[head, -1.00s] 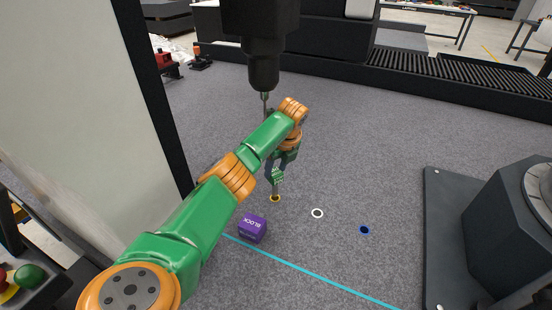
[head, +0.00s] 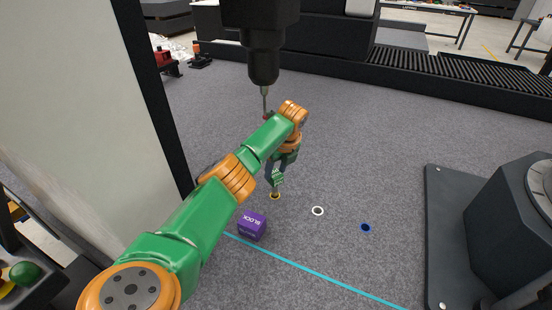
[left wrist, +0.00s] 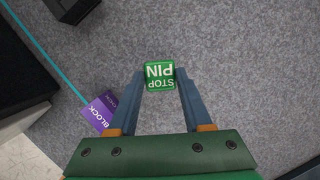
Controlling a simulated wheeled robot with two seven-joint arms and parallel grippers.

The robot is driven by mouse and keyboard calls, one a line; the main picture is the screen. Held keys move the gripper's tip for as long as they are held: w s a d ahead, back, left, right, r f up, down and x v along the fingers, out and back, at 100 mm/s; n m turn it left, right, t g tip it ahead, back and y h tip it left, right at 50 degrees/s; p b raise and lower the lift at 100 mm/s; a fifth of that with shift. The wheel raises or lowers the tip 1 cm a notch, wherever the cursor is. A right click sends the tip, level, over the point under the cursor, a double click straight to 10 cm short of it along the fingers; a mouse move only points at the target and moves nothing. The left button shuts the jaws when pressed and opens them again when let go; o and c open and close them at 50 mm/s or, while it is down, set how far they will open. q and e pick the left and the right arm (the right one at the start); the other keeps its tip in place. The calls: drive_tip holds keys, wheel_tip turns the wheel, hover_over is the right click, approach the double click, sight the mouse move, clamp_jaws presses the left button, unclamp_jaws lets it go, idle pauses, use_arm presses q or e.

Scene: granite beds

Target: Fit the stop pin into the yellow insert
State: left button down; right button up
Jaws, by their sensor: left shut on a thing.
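The stop pin has a green head with white lettering, plain in the left wrist view (left wrist: 160,77). My left gripper (head: 278,172) is shut on that head, one blue-grey finger on each side. In the head view the pin hangs upright, its thin shank over the yellow insert (head: 275,197), a small yellow ring in the grey granite. The shank's lower end meets the ring in the picture; I cannot tell how deep it is. The head is still above the ring. In the left wrist view the head hides the insert. My right gripper is not in view.
A purple block (head: 252,226) lies left of the insert. A white ring (head: 317,211) and a blue ring (head: 366,228) lie to the right. A dark spindle (head: 263,60) hangs behind my arm. A dark machine base (head: 436,240) stands at right. The granite between is clear.

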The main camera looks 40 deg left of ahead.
sight(277, 175)
use_arm(q)
drive_tip(key=shift+f+b, duration=1.05)
drive_tip(key=shift+f, duration=0.65)
drive_tip(key=shift+c, duration=1.3)
unclamp_jaws()
drive_tip(key=p+v, duration=0.4)
drive_tip(key=p, duration=0.1)
drive_tip(key=shift+r+p, duration=0.35)
drive_tip(key=shift+r, duration=0.1)
drive_tip(key=shift+d+r+p, duration=0.1)
drive_tip(key=shift+r+p, duration=0.1)
drive_tip(key=shift+p, duration=0.15)
drive_tip(key=shift+f, duration=0.1)
